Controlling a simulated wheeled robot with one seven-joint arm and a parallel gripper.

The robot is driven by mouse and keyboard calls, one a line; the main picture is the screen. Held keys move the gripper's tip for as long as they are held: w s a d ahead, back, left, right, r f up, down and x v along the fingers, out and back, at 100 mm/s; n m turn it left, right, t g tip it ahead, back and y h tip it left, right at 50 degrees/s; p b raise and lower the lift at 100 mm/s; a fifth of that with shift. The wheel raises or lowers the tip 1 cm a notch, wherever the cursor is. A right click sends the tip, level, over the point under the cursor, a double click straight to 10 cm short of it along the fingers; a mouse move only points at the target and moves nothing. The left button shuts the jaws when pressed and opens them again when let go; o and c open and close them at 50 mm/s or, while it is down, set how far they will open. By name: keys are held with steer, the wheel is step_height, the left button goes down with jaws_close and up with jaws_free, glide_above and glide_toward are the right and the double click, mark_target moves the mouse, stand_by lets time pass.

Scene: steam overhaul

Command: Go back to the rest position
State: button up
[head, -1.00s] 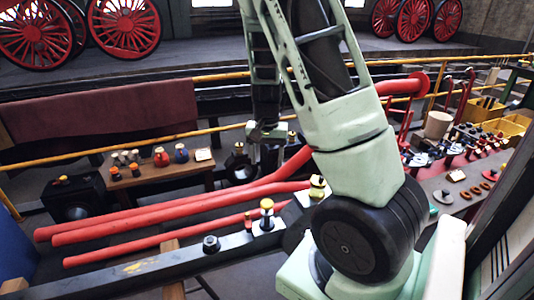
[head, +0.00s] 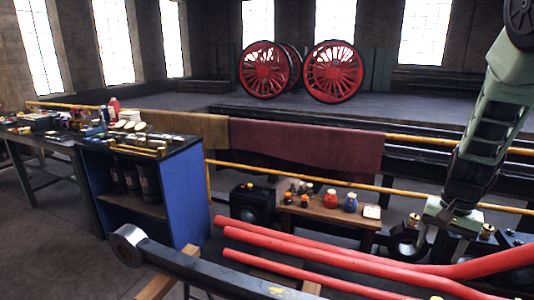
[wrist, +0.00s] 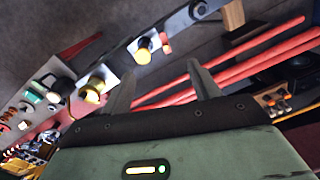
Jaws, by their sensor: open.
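My gripper (head: 430,245) is at the right of the head view, pointing down at the end of my pale green arm, just behind the red pipes (head: 340,262). In the wrist view my gripper (wrist: 160,72) shows two grey fingers standing apart with nothing between them. The red pipes (wrist: 250,52) run behind the fingers there. A dark steel bar (wrist: 150,32) with brass and white fittings (wrist: 143,50) crosses the upper left of that view.
A wooden bench (head: 325,213) holds small red and blue pots. A blue-sided workbench (head: 185,185) with tools stands left. A yellow rail (head: 290,174) and a maroon cloth (head: 300,148) lie beyond. The dark steel bar (head: 190,262) crosses the front. Bare floor shows at lower left.

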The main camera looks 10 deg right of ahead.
steer(key=s+a+r+n, duration=0.1)
steer(key=a+r+n, duration=0.15)
steer(key=a, duration=0.55)
steer(key=s+a+r+n+y, duration=0.1)
steer(key=s+a+n, duration=0.15)
steer(key=a, duration=0.55)
steer(key=s+a+r+n, duration=0.15)
steer(key=a+n, duration=0.25)
steer(key=a, duration=0.4)
steer(key=s+a+r+n+h, duration=0.1)
steer(key=s+a+r+n, duration=0.1)
steer(key=s+a+n, duration=0.6)
steer(key=s+a, duration=0.2)
steer(key=s, duration=0.3)
steer(key=shift+s+a+r+n, duration=0.2)
steer(key=shift+a+r+n, duration=0.05)
steer(key=shift+n, duration=0.05)
